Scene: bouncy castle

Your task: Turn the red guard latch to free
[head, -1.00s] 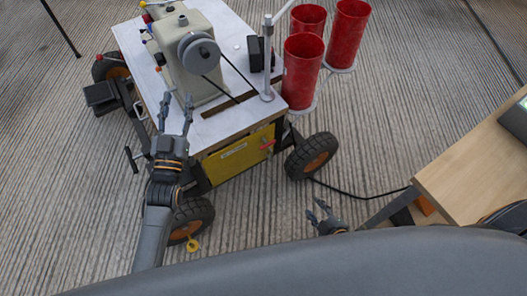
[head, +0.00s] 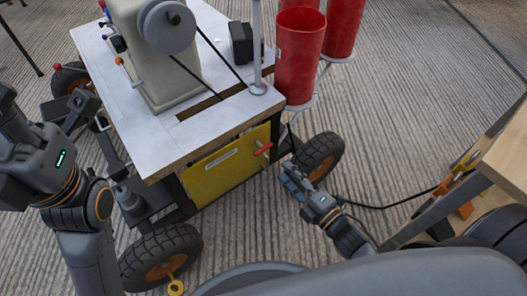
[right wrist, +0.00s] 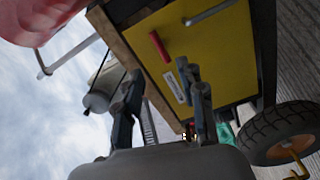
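The red guard latch (head: 263,149) is a small red handle at the right end of the yellow panel (head: 208,180) on the cart's side. In the right wrist view the red latch (right wrist: 159,47) sits tilted on the yellow panel (right wrist: 220,58). My right gripper (head: 293,181) is below and right of the latch, apart from it, beside the cart's wheel. In the right wrist view its fingers (right wrist: 160,88) are spread with nothing between them. My left gripper (head: 8,145) is at the left edge, away from the latch; its fingertips are cut off.
The cart's white top (head: 150,140) carries a sewing machine (head: 165,55). Red cups (head: 299,60) hang at its right corner. A rubber wheel (head: 318,156) stands close to my right gripper. A wooden table (head: 508,155) is at the right. A black cable crosses the floor.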

